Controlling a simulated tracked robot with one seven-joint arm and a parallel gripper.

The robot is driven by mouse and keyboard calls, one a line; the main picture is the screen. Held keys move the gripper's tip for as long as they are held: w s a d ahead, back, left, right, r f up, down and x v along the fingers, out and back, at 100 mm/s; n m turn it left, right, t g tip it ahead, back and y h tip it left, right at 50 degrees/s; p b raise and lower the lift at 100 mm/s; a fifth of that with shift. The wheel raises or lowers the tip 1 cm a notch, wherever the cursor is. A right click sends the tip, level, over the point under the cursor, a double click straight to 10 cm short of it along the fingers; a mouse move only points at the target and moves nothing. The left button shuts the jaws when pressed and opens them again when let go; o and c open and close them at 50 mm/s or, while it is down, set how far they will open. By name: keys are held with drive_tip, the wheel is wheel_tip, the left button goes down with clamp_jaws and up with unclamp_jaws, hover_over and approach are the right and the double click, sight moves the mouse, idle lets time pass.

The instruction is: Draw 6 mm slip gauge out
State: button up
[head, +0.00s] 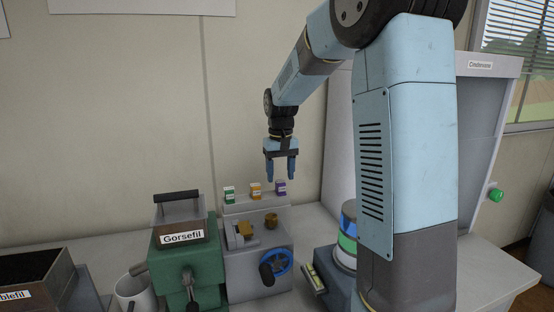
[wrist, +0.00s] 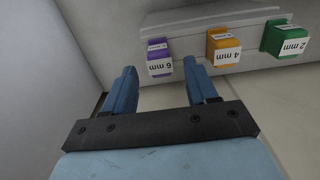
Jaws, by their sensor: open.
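The 6 mm slip gauge is a purple block (wrist: 157,52) with a white label, at the left of a row of gauges in the wrist view. In the head view it is the rightmost gauge (head: 280,188) on the ledge of the grey machine (head: 258,262). My gripper (head: 282,180) is open and empty, pointing down in the head view, and appears above or in front of the purple gauge. In the wrist view the fingertips (wrist: 160,78) lie just short of the purple gauge, which shows between and beyond them. The gauge's lower part seems seated in the ledge.
An orange 4 mm gauge (wrist: 223,46) and a green 2 mm gauge (wrist: 284,40) stand in the same row.

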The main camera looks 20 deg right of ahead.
sight(280, 181)
drive_tip(key=shift+f, duration=2.1)
drive_tip(key=shift+c, duration=0.2)
clamp_jaws()
drive_tip(key=shift+r, duration=0.65)
drive_tip(key=shift+r, duration=0.15)
drive_tip(key=shift+r, duration=2.65)
